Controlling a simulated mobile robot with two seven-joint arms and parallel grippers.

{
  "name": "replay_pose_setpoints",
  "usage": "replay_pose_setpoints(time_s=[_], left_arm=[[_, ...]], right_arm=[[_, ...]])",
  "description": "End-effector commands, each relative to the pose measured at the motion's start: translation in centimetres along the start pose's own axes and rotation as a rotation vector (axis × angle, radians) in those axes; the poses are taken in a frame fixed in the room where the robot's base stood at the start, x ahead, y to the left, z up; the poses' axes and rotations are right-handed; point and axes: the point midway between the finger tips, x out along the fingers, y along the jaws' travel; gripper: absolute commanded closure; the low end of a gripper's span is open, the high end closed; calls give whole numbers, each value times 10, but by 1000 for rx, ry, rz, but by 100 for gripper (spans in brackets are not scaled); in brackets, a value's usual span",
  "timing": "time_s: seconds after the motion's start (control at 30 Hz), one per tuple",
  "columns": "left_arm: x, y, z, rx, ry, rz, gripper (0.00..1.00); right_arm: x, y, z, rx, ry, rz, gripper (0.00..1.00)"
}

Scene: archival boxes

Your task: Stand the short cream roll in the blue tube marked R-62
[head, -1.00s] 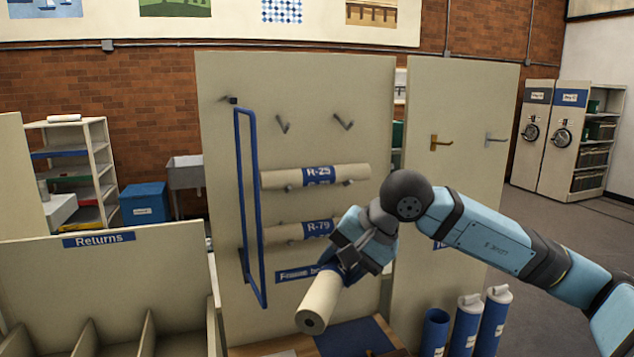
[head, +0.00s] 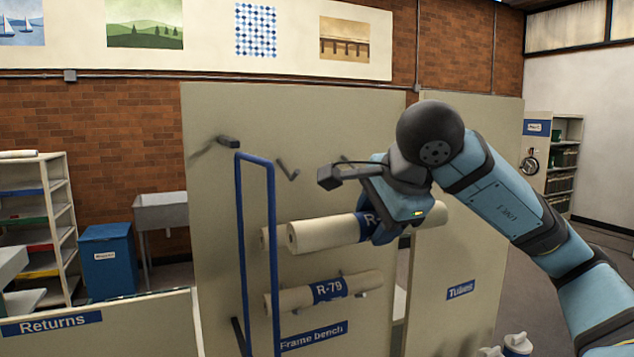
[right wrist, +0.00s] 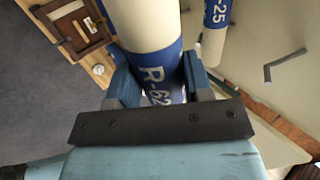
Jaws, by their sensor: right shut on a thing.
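My right gripper (head: 380,218) is shut on a cream roll (head: 328,234) with a blue band, held nearly level in front of the wall panel. In the right wrist view both fingers (right wrist: 160,84) clasp the band (right wrist: 155,76), which reads R-62, and the cream roll (right wrist: 145,22) extends past them. The open blue tube is out of the head view. Two white tube caps (head: 517,343) (head: 490,351) show at the bottom right edge. My left gripper is not in view.
A roll marked R-79 (head: 328,291) rests on panel pegs below the held roll. Another roll marked 25 (right wrist: 215,28) is close by, mostly hidden in the head view. A blue frame (head: 239,250) stands out at left. Bare pegs (head: 288,170) project above. A Tubes label (head: 460,290) is on the right panel.

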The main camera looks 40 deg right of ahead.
Motion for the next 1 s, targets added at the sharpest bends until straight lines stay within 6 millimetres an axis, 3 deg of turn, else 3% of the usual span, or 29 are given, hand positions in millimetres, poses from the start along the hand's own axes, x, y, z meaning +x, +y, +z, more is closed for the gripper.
replay_pose_setpoints(time_s=[0.4,0.77,0.93,1.0], left_arm=[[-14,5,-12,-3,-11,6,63],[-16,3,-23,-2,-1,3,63],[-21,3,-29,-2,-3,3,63],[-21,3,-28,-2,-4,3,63]], right_arm=[[61,-86,1,2,-1,4,80],[81,-112,0,1,0,1,80],[98,-137,1,2,-2,3,80],[107,-130,0,-1,2,4,80]])
